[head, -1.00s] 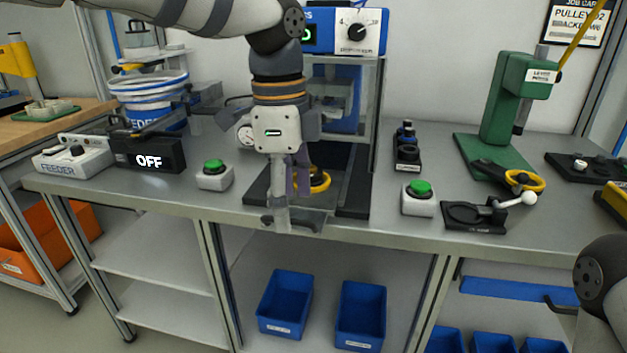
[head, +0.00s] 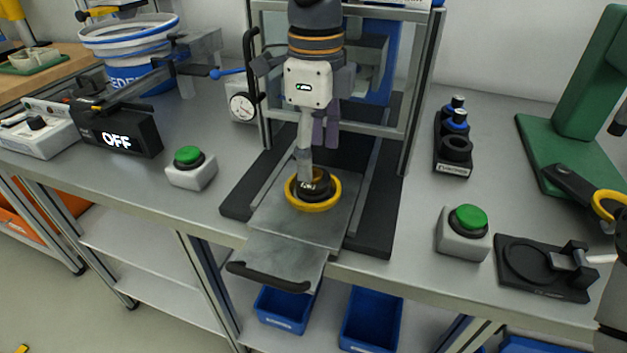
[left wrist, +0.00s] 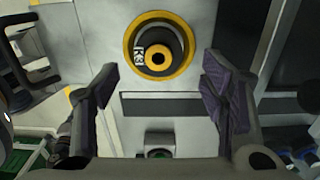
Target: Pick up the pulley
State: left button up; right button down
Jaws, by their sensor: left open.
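The pulley (head: 328,203) is a yellow ring with a black hub. It lies flat on the grey sliding plate (head: 278,228) in front of the framed press. The left wrist view also shows the pulley (left wrist: 178,70), ahead of the jaws near the top middle, with lettering on its dark hub. My left gripper (head: 318,155) points down just above and behind the pulley, and one finger overlaps its hub in the head view. In the left wrist view the jaws (left wrist: 159,88) are wide apart with nothing between the tips.
Press frame posts (head: 412,95) stand on both sides of my left arm. Green-button boxes stand left (head: 192,168) and right (head: 463,234). A black fixture (head: 545,268), a green press (head: 580,130) and another yellow ring (head: 609,204) are at the right.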

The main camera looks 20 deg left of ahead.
pick_arm(q)
jog(key=f, duration=0.4)
jog(key=shift+s+a+f, duration=0.1)
jog(key=shift+a+f, duration=0.1)
jog(key=c, duration=1.3)
jog(key=shift+r, duration=0.1)
jog(key=shift+c, duration=0.2)
